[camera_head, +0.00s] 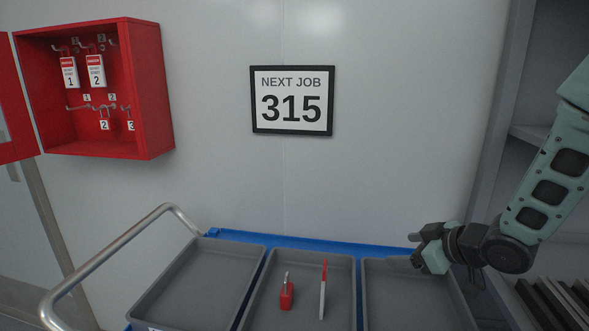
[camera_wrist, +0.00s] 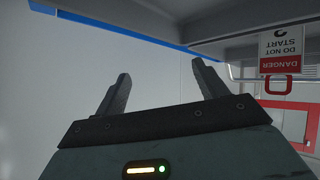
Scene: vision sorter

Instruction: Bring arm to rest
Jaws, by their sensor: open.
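My arm reaches in from the right in the head view. My gripper (camera_head: 414,250) is at its end, above the right grey tray (camera_head: 466,300), pointing left. The wrist view shows my gripper (camera_wrist: 164,78) with its two dark fingers spread apart and nothing between them. The arm is bent and held out over the cart.
The cart holds the left tray (camera_head: 160,303), the middle tray (camera_head: 262,290) and the right one. A red padlock (camera_head: 287,295) and a thin red-and-white item (camera_head: 323,290) lie in the middle tray. A red cabinet (camera_head: 155,95) hangs at left; shelving (camera_head: 492,130) stands at right.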

